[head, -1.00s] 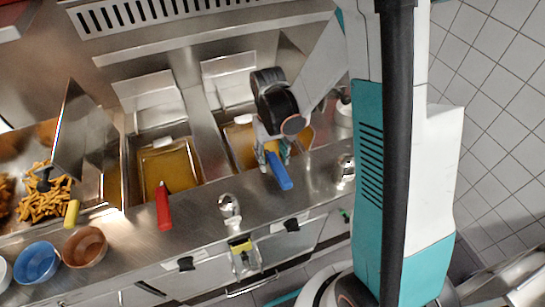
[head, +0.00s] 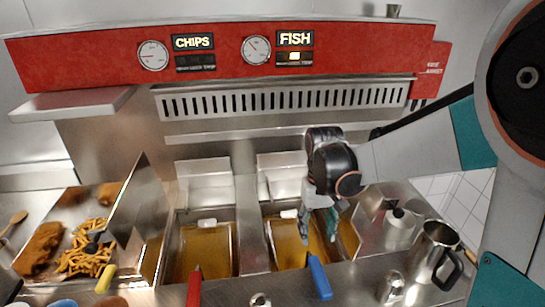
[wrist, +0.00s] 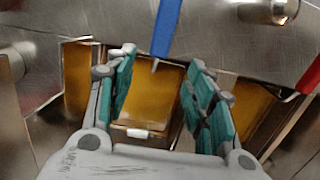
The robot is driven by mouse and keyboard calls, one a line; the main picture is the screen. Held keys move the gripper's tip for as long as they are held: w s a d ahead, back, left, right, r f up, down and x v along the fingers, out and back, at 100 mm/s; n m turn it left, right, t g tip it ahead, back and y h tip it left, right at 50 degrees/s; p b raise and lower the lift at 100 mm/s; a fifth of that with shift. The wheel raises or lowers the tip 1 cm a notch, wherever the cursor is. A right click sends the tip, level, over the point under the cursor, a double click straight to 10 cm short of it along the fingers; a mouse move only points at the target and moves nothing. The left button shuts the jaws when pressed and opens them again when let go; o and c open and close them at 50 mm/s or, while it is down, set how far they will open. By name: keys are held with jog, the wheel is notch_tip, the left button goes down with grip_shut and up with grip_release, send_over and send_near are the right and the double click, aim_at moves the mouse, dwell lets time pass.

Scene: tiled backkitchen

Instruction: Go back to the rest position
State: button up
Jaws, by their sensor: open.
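My gripper (head: 318,228) is open and empty above the right fryer well, its two teal-padded fingers spread apart. The blue basket handle (head: 319,278) is below and in front of it, over the counter edge. In the wrist view the blue handle (wrist: 167,28) shows beyond the open fingertips (wrist: 160,68), not gripped. The right well's amber oil (wrist: 150,85) shows between the fingers. My arm reaches in from the right side of the head view.
The left fryer well (head: 205,250) has a red handle (head: 194,290). A tray of chips (head: 85,262) and fried fish is at left. A metal jug (head: 433,252) and a lidded pot (head: 398,226) stand at right. The red fryer panel (head: 225,50) is behind.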

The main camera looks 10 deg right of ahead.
jog(key=s+r+t+b, duration=0.2)
jog(key=s+t+b, duration=0.1)
jog(key=s, duration=0.3)
jog(key=s+r+t+b, duration=0.2)
jog(key=s+t+b, duration=0.1)
jog(key=s+t, duration=0.2)
jog(key=s, duration=0.2)
jog(key=shift+s+r+t, duration=0.3)
jog(key=shift+r, duration=0.05)
